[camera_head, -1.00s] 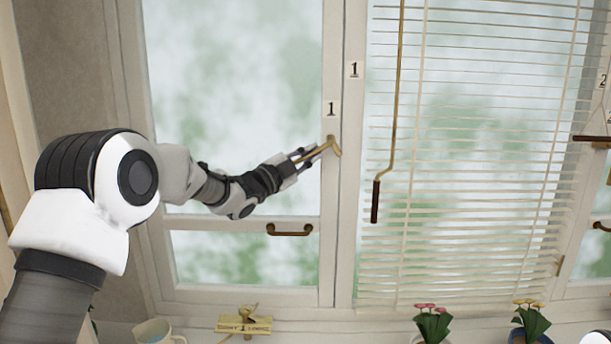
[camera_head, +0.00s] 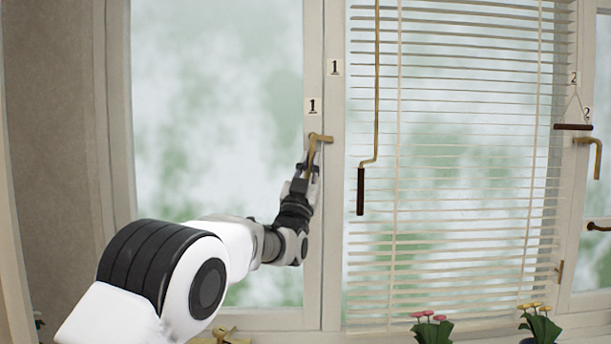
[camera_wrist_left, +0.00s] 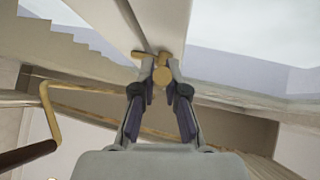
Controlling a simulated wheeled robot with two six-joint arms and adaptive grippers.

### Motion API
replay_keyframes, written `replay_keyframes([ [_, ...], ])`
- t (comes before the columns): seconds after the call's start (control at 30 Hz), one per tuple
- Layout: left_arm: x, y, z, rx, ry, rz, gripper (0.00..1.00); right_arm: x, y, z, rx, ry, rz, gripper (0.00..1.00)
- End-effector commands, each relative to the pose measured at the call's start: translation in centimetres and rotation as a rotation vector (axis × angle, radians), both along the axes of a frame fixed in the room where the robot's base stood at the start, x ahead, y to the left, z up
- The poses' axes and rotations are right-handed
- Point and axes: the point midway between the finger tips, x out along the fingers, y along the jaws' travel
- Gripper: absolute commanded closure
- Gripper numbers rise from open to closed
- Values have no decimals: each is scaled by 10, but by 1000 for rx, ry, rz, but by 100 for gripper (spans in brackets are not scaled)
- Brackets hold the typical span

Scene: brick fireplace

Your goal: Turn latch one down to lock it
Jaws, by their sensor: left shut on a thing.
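Latch one, a brass handle (camera_head: 321,137), sits on the window frame just below a "1" label (camera_head: 313,106). Its lever now hangs downward, tilted slightly left at the bottom. My left gripper (camera_head: 309,172) comes from below and is shut on the lever. In the left wrist view the brass latch (camera_wrist_left: 163,74) shows between the two fingertips of my left gripper (camera_wrist_left: 161,70). My right gripper is not in view.
A crank rod with a dark grip (camera_head: 360,190) hangs in front of the blinds (camera_head: 470,150), right of the latch. Another latch (camera_head: 590,142) is at the far right, by "2" labels. Flowers (camera_head: 432,328) stand on the sill below.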

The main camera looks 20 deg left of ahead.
Motion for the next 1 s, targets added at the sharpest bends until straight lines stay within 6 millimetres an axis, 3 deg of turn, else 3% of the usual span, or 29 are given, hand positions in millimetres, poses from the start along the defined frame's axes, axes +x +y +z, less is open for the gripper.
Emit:
replay_keyframes([
  [0.33, 1, -2, -1, -135, -39, 0, 100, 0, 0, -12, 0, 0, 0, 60],
  [0.83, 0, -2, 1, -153, -46, -1, 100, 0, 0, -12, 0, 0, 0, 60],
  [0.87, 0, -2, 1, -153, -46, -1, 77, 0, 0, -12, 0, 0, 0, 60],
  [0.9, 0, -2, 1, -153, -46, -1, 63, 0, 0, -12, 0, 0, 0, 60],
  [1.0, 0, -2, 1, -153, -45, 0, 62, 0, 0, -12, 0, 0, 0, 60],
])
